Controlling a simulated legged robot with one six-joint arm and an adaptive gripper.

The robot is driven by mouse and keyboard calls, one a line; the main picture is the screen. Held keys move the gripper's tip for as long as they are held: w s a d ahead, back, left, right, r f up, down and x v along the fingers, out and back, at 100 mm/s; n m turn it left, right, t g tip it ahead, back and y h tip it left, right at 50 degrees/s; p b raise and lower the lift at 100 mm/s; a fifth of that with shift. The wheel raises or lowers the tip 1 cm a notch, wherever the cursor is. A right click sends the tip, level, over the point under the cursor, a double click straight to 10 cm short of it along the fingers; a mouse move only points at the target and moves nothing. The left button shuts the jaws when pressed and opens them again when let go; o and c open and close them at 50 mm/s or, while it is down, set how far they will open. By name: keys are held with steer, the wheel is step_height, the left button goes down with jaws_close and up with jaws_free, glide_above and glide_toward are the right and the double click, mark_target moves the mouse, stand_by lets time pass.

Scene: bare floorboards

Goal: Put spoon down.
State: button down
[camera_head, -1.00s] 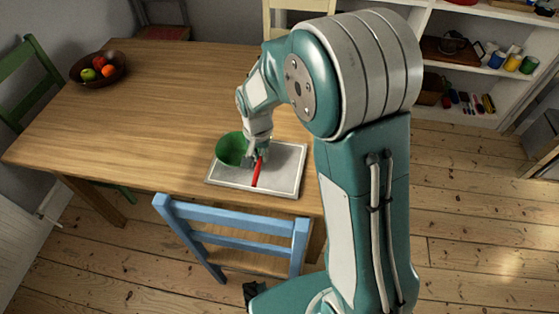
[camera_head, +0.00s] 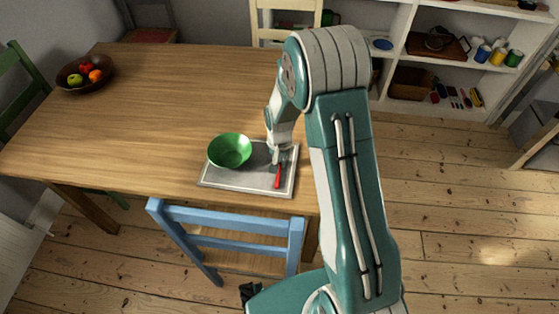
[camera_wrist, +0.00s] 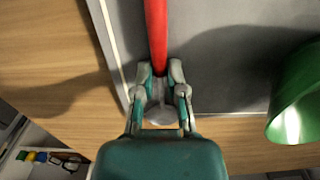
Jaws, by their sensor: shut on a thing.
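A spoon with a red handle (camera_head: 278,178) is held over the right part of a grey tray (camera_head: 232,178) on the wooden table. My gripper (camera_head: 279,157) is shut on the spoon. In the wrist view, both fingertips of my gripper (camera_wrist: 159,78) close around the lower part of the red handle (camera_wrist: 156,32), and the greyish spoon end shows between the fingers. A green bowl (camera_head: 230,151) stands upright on the left part of the tray. The bowl (camera_wrist: 300,95) also shows at the right in the wrist view, apart from my gripper. I cannot tell whether the spoon touches the tray.
A dark bowl of fruit (camera_head: 85,74) stands at the table's far left. A blue chair (camera_head: 230,235) is at the near edge, close to the tray. A white shelf (camera_head: 395,45) with cups stands behind at the right. Most of the tabletop (camera_head: 175,90) is clear.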

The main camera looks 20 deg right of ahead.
mark_target(280, 163)
steer(key=c, duration=0.7)
jaws_free()
step_height(280, 163, up, 12)
steer(key=s+r+n+t, duration=0.25)
steer(key=s+r, duration=0.75)
steer(key=r, duration=0.5)
steer(key=s+r+t, duration=0.1)
steer(key=s, duration=0.3)
steer(key=s+r+n+t, duration=0.1)
steer(key=s+r, duration=0.1)
steer(key=s, duration=0.3)
steer(key=s+r+n+t, duration=0.1)
steer(key=s+r, duration=0.1)
steer(key=s, duration=0.3)
steer(key=shift+s+r, duration=0.1)
steer(key=shift+r, duration=0.1)
